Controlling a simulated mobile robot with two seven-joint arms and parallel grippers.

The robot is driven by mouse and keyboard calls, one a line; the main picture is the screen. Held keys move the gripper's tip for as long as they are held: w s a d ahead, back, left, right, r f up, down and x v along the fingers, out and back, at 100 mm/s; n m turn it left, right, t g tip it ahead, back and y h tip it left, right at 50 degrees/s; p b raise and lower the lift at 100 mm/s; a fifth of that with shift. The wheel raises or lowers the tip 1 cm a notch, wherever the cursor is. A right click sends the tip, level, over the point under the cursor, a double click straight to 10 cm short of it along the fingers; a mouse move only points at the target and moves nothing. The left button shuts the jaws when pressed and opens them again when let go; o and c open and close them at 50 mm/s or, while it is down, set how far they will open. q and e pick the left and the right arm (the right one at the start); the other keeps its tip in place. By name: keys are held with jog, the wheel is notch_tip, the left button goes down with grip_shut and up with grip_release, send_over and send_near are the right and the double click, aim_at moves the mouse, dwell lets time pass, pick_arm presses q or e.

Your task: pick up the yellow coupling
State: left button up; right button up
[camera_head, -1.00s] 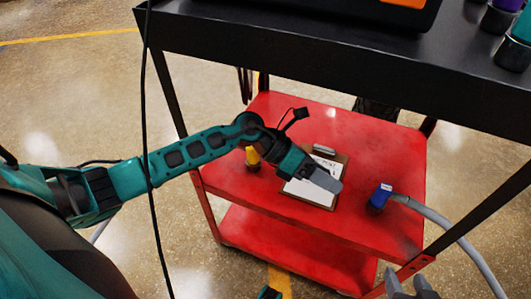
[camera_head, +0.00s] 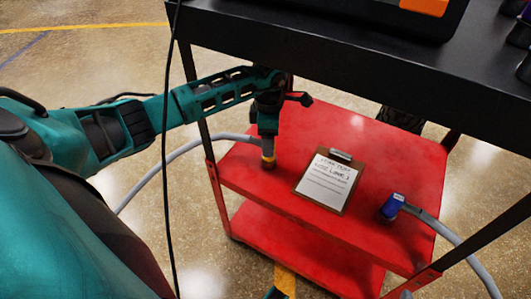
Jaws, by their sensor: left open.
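Of my right gripper, only what looks like a grey fingertip (camera_head: 406,295) shows at the bottom edge.
A clipboard with a written sheet (camera_head: 325,183) lies right of the coupling. A blue coupling (camera_head: 391,206) on a grey hose stands farther right. A black cable hangs in front at the left.

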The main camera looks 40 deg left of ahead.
aim_at(268, 163)
pick_arm(q)
notch_tip(268, 163, down, 3)
jog(key=shift+d+f+b, duration=0.1)
jog(key=shift+f+b, duration=0.05)
jog(key=shift+b, duration=0.75)
jog(key=shift+f, duration=0.3)
jog(key=shift+r, duration=0.1)
grip_shut()
pick_arm(e)
jog(key=shift+w+a+f, duration=0.2)
jog(key=shift+a+f, duration=0.2)
jog(key=shift+f, duration=0.1)
jog(key=shift+w+a+f, duration=0.15)
jog(key=shift+a+f, duration=0.25)
jog(key=shift+f, duration=0.1)
